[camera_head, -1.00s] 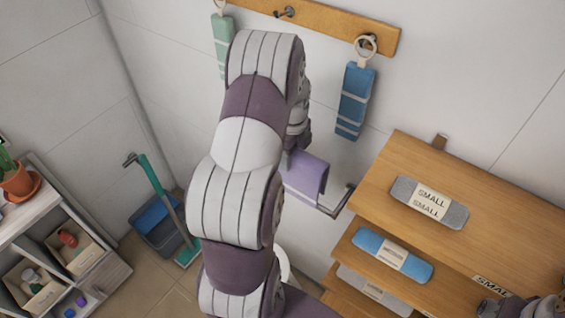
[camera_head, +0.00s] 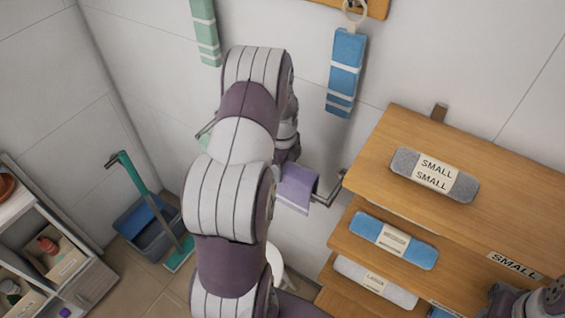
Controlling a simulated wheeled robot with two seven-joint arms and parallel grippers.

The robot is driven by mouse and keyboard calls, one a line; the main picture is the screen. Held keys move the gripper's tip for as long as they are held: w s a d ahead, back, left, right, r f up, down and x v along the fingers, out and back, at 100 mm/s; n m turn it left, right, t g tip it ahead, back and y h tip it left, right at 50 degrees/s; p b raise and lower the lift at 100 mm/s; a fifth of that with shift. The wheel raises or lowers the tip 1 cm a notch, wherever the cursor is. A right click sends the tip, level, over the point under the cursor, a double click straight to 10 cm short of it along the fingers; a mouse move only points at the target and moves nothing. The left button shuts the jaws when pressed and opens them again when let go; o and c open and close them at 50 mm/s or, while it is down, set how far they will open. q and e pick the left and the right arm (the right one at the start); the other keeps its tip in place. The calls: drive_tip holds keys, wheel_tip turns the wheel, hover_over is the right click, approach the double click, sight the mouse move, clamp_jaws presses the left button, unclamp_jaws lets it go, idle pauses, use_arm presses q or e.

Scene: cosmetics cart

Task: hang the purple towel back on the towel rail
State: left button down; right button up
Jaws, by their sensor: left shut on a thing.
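The purple towel (camera_head: 297,190) hangs in a folded drape at the towel rail (camera_head: 334,190), low on the wall just right of my left arm. The rail's right end and bracket stick out past the towel; its middle is hidden by my arm. My left gripper (camera_head: 288,160) is at the towel's top left, mostly hidden behind my own wrist, and is shut on the towel. I cannot tell how far the towel lies over the bar. At the bottom right only part of my right arm shows; its fingertips are not visible.
A blue towel (camera_head: 345,72) and a green towel (camera_head: 206,32) hang above on the wall. A wooden shelf unit (camera_head: 460,215) with rolled towels stands close to the rail's right. A blue-grey bin (camera_head: 150,232) and a grey cabinet (camera_head: 92,285) are at left.

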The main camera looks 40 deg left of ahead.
use_arm(q)
drive_tip(key=shift+f+b, duration=1.6)
drive_tip(key=shift+f, duration=1.4)
drive_tip(key=shift+c, duration=1.4)
unclamp_jaws()
drive_tip(key=shift+r, duration=0.1)
drive_tip(key=shift+r, duration=0.35)
wheel_tip(320, 180, up, 11)
drive_tip(key=b, duration=0.2)
drive_tip(key=shift+r+b, duration=0.1)
drive_tip(key=shift+b, duration=0.3)
drive_tip(key=shift+r, duration=0.35)
